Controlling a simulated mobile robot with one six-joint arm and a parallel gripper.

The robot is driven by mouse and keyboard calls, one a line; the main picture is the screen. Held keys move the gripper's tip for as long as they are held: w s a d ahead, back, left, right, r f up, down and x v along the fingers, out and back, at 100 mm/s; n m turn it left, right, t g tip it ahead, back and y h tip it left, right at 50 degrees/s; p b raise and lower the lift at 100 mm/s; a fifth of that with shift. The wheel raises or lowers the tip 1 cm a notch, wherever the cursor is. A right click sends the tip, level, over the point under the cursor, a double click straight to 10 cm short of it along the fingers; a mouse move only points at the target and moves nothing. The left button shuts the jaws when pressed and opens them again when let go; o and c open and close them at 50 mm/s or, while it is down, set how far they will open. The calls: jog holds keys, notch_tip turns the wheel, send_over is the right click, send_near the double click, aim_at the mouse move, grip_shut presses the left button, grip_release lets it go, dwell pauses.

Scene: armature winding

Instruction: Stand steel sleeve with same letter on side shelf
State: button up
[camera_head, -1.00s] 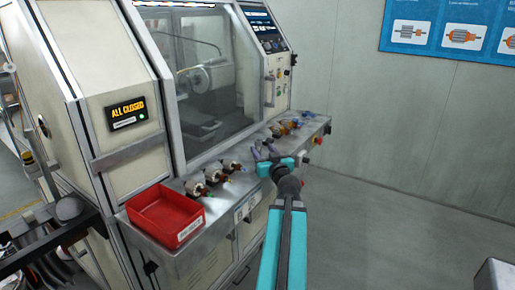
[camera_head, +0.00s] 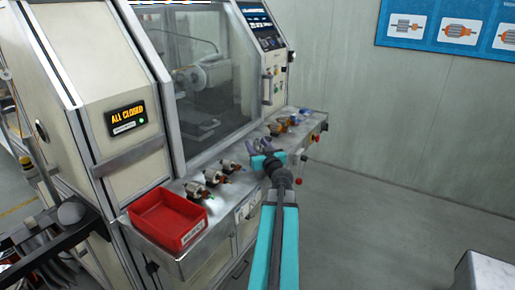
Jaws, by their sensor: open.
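My gripper (camera_head: 262,148) is at the end of the teal arm, over the steel shelf (camera_head: 239,192) on the front of the machine. Its jaws are open and I see nothing held between them. No steel sleeve can be made out for certain, and no letters are readable at this size. More small parts, orange (camera_head: 275,128) and blue (camera_head: 294,119), stand beyond my gripper at the far end of the shelf.
A red bin (camera_head: 168,219) sits at the shelf's near left end. The machine's window (camera_head: 205,80) is behind the shelf, and a panel reads "ALL CLOSED" (camera_head: 126,120). Buttons (camera_head: 315,137) are at the shelf's right end.

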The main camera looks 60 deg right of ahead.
grip_shut()
jog(key=shift+r, duration=0.1)
dwell(0.3)
